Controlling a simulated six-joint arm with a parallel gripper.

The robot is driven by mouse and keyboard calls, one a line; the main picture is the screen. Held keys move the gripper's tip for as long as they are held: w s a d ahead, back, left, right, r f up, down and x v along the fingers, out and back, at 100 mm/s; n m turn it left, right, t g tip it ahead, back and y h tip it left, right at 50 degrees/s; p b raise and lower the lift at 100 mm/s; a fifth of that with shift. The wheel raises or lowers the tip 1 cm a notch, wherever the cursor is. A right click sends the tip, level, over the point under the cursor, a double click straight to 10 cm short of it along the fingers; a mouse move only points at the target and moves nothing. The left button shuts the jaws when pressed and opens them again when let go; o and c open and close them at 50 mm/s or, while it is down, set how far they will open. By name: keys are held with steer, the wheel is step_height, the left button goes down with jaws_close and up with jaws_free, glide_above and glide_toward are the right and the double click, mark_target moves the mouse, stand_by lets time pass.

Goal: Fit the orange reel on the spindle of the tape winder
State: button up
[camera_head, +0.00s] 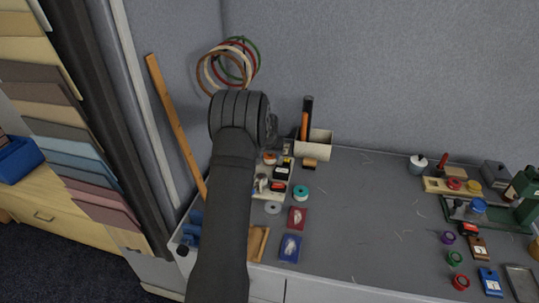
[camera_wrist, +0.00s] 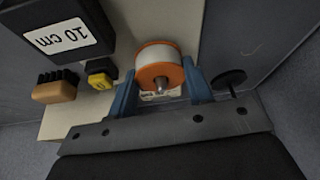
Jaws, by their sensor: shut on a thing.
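The orange reel (camera_wrist: 146,73) carries a broad white band and lies between the two blue fingers of my gripper (camera_wrist: 161,76) in the wrist view. The fingers are shut on its sides. A small metal tip shows at its centre. The reel is over a cream board (camera_wrist: 113,20); whether it touches the board I cannot tell. In the head view the orange reel (camera_head: 269,158) shows small beside my arm, which hides the gripper. A green device (camera_head: 515,212) at the far right looks like the tape winder; its spindle is not clear to me.
In the wrist view, a black block marked 10 cm (camera_wrist: 68,30), a yellow-black piece (camera_wrist: 101,73), an orange brush (camera_wrist: 55,90) and a black knob (camera_wrist: 229,78) are close by. The middle of the table (camera_head: 365,205) is mostly clear.

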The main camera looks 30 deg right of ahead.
steer(key=o, duration=1.1)
steer(key=shift+c, duration=0.2)
steer(key=v, duration=1.7)
steer(key=shift+r, duration=0.3)
steer(key=shift+f, duration=0.1)
steer(key=x, duration=1.7)
steer(key=shift+f, duration=0.2)
steer(key=shift+r, duration=0.1)
